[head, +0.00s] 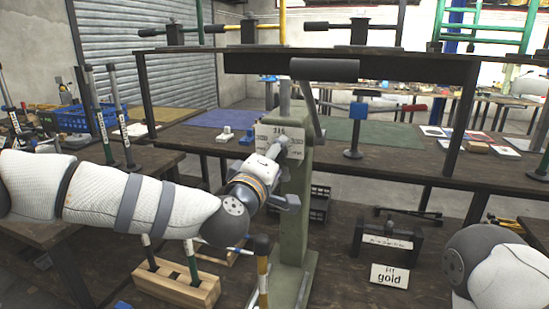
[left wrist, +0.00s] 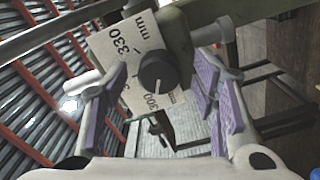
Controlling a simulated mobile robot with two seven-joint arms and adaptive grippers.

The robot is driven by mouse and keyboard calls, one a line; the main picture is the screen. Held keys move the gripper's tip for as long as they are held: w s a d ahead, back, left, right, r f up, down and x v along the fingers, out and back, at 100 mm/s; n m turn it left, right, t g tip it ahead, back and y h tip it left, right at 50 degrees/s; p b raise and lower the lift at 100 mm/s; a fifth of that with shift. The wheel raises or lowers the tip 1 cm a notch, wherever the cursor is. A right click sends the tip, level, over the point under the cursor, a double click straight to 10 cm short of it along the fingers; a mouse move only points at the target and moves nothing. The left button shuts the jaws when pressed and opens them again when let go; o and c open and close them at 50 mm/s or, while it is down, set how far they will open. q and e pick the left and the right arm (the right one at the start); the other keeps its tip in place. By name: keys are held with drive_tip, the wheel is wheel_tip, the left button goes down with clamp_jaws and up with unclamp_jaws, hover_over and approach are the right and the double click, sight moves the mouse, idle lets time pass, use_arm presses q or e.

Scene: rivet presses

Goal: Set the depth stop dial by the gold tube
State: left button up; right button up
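The depth stop dial is a round black knob (left wrist: 158,71) on a white scale plate (left wrist: 128,45) reading 330, 300 and mm in the left wrist view. The plate (head: 270,137) is on the green press column (head: 292,215) in the head view; the knob is hard to make out there. My left gripper (head: 285,172) is at the column. Its purple-padded fingers (left wrist: 160,100) are spread on either side of the knob, with gaps visible. A gold tube (head: 262,272) with a dark top stands before the press base. My right gripper is out of view.
A sign reading "FIT gold" (head: 389,276) stands before a black stand (head: 385,240) at right. A wooden rack (head: 178,288) holds tubes at left. The press lever's dark handle (head: 324,70) is above the plate. A shelf (head: 400,66) crosses behind the press.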

use_arm(q)
drive_tip(key=v, duration=1.2)
drive_tip(key=shift+r, duration=0.1)
drive_tip(key=s+d+f+m+g, duration=0.1)
drive_tip(key=s+f+m+g, duration=0.2)
drive_tip(key=f, duration=0.7)
drive_tip(key=s+f+m+g, duration=0.1)
drive_tip(key=s+f+g, duration=0.4)
drive_tip(key=f, duration=0.5)
drive_tip(key=s+a+f+m+g, duration=0.3)
drive_tip(key=s+a+f+g, duration=0.1)
drive_tip(key=s+f, duration=0.8)
drive_tip(key=s+a+f+m+g+y, duration=0.1)
drive_tip(key=s+a+f+g+y, duration=0.1)
drive_tip(key=s+a, duration=0.6)
drive_tip(key=s+a+f+m+g+y, duration=0.1)
drive_tip(key=s+a+f+g+y, duration=0.2)
drive_tip(key=s, duration=1.2)
drive_tip(key=a+f+g, duration=0.2)
drive_tip(key=a, duration=0.3)
drive_tip(key=shift+s+m+g+y, duration=0.2)
drive_tip(key=shift+m+g+y, duration=0.1)
drive_tip(key=shift+m, duration=0.1)
